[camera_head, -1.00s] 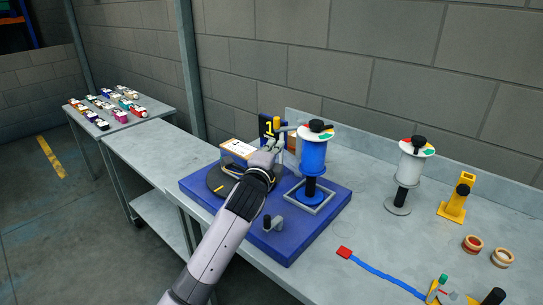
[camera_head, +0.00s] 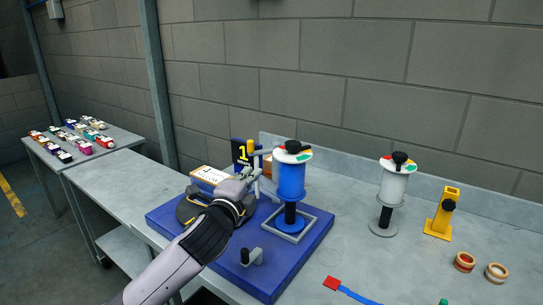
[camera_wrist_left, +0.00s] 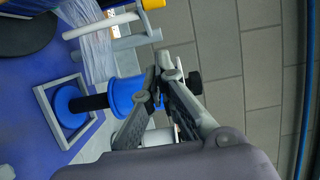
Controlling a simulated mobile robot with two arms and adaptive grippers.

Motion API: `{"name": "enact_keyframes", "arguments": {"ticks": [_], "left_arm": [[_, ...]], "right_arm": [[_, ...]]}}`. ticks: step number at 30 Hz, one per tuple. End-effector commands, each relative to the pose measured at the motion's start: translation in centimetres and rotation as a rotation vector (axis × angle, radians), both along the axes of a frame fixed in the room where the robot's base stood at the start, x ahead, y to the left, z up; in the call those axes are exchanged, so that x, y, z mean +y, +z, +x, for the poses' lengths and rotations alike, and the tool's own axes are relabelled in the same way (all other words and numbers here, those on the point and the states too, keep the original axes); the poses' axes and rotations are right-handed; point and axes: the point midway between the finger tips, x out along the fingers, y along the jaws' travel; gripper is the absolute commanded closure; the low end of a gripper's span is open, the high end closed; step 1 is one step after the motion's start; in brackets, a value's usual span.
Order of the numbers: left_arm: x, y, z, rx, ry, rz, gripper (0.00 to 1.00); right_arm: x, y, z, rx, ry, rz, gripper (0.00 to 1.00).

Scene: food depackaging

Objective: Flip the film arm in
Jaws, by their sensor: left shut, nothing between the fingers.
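A blue machine base (camera_head: 300,262) on the bench carries a blue film roll (camera_head: 291,182) upright on a black spindle; the roll also shows in the left wrist view (camera_wrist_left: 124,92). Beside the roll are grey bars, apparently the film arm (camera_head: 264,153), near a yellow-topped post (camera_head: 250,147). In the left wrist view the grey bars (camera_wrist_left: 130,42) lie just left of my fingertips. My left gripper (camera_head: 254,178) is shut and empty, close beside the bars and roll; contact cannot be told. My right gripper is not in view.
A spare white roll (camera_head: 393,188), a yellow stand (camera_head: 441,214) and two tape rings (camera_head: 465,262) stand to the right. A red-ended blue strap (camera_head: 332,283) lies in front. A label box (camera_head: 211,177) and number sign (camera_head: 240,153) are behind my arm. The back wall is close.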

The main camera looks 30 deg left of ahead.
Motion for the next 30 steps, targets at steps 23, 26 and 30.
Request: {"name": "enact_keyframes", "arguments": {"ticks": [23,26,30], "left_arm": [[5.2,0.2,10.8,0.001,0.001,0.002,1.00],[5.5,0.1,11.0,0.001,0.000,0.002,1.00],[5.6,0.0,11.0,0.000,-0.001,0.001,1.00]], "right_arm": [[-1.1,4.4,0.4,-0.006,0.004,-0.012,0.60],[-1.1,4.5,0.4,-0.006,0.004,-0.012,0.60],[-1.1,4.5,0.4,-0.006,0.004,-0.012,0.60]]}}
